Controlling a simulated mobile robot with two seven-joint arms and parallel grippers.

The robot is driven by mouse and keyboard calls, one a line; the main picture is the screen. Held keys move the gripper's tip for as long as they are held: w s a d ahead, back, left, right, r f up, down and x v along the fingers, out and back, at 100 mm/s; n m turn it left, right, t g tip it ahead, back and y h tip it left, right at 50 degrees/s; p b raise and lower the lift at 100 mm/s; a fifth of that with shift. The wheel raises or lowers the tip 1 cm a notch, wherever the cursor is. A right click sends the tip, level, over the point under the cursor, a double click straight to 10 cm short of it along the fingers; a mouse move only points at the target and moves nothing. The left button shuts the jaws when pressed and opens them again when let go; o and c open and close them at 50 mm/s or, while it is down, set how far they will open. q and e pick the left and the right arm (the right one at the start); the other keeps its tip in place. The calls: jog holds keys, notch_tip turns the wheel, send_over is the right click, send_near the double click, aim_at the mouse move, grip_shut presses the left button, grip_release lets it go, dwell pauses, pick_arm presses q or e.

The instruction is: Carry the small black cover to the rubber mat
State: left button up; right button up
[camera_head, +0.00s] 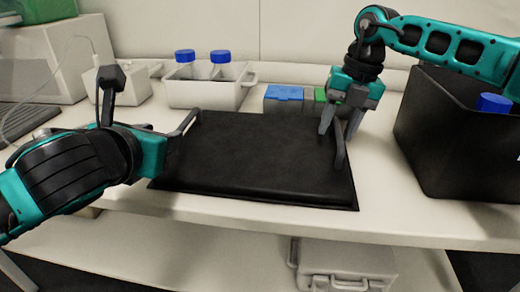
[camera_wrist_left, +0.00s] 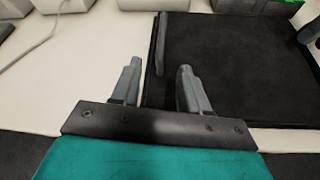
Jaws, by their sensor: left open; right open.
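The small black cover (camera_head: 260,150) lies flat on the counter, with a grey bar handle at its left end (camera_head: 187,122) and right end (camera_head: 340,150). A thin dark rim shows under its front edge and seems to be the rubber mat (camera_head: 352,207). The cover also shows in the left wrist view (camera_wrist_left: 240,65). My left gripper (camera_wrist_left: 160,66) is open at the cover's left edge, with the left handle just beyond and between its fingertips. My right gripper (camera_head: 339,130) is open above the right handle, apparently on either side of its top. Contact is unclear.
A black bin (camera_head: 450,150) with a blue-capped item stands close right. A white rack (camera_head: 205,93) with blue-capped bottles and a blue box (camera_head: 284,98) stand behind. A grey case (camera_head: 345,265) is on the shelf below. The counter front strip is clear.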

notch_tip(320, 180, up, 11)
jog(key=d, duration=0.2)
jog(key=shift+s, duration=0.15)
jog(key=shift+r, duration=0.1)
